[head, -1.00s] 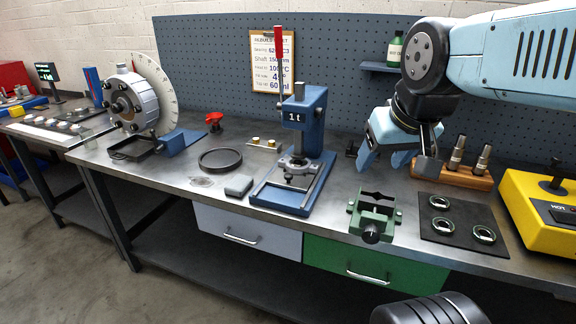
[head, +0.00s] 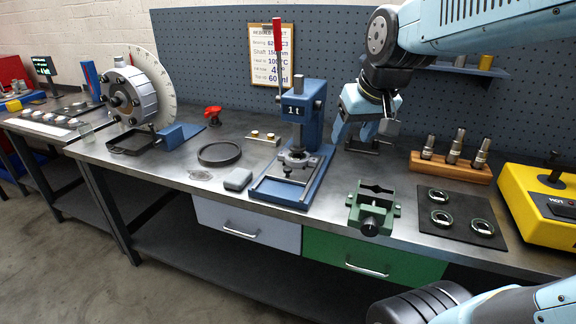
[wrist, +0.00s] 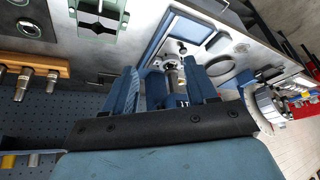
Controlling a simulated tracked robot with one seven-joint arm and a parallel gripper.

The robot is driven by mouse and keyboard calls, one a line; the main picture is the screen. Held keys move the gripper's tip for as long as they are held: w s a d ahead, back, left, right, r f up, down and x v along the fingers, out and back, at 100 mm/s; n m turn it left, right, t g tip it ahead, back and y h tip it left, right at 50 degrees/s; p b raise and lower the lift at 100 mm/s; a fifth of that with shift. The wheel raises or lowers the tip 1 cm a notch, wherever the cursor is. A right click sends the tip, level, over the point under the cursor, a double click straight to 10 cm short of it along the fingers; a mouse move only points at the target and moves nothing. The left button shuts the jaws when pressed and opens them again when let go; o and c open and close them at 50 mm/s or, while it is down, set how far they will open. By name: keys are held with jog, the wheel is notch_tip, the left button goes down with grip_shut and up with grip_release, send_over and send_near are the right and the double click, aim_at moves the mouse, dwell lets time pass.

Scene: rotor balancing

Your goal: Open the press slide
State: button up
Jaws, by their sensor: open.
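The blue press (head: 306,125) marked "1 t" stands on the bench with a raised red lever (head: 277,38). At its foot is a blue base frame (head: 305,192) with a grey metal fixture (head: 293,160) on it. I cannot tell which part is the slide or whether it is open. My gripper (head: 353,133) is open and empty, above the bench to the right of the press and apart from it. In the wrist view the press (wrist: 178,88) shows between the two blue fingers of my gripper (wrist: 163,85), beyond their tips.
A green vise (head: 373,208) and a black mat with rings (head: 462,196) are at the front right. A wooden block (head: 450,168) holds metal cylinders near the yellow unit (head: 540,205). A black ring (head: 219,153) and a grey block (head: 237,179) lie left of the press.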

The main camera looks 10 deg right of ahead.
jog(key=w+a+f+n, duration=0.1)
jog(key=w+a+f, duration=0.2)
jog(key=w, duration=0.6)
jog(key=n+g, duration=0.1)
send_near(288, 169)
jog(key=x, duration=0.8)
jog(key=shift+w+f, duration=0.15)
jog(key=shift+f, duration=0.05)
grip_shut()
jog(key=shift+d, duration=0.1)
